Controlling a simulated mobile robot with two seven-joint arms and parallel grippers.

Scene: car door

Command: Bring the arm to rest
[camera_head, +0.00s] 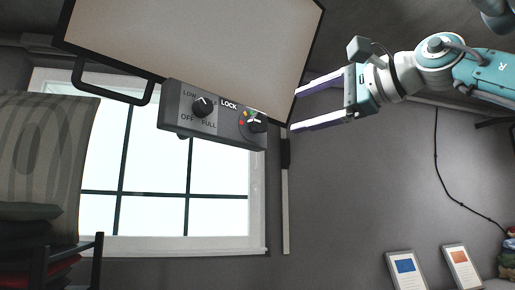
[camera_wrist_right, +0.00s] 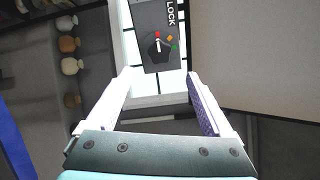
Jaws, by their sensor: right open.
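My right gripper (camera_head: 321,102) is open and empty in the head view, its fingers pointing left toward the control panel's lock knob, with a gap between. In the right wrist view its two fingers (camera_wrist_right: 160,95) stand apart, and the lock knob shows beyond them. The grey control panel (camera_head: 230,122) carries a power dial (camera_head: 202,107) and the lock knob (camera_head: 255,122). The panel and knob (camera_wrist_right: 157,46) also show in the right wrist view. My left gripper is not in view.
A large framed panel (camera_head: 200,40) with a black handle (camera_head: 110,88) is joined to the control panel. A bright window (camera_head: 150,190) lies behind. Two framed cards (camera_head: 405,268) stand at the lower right. The space below my right gripper looks clear.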

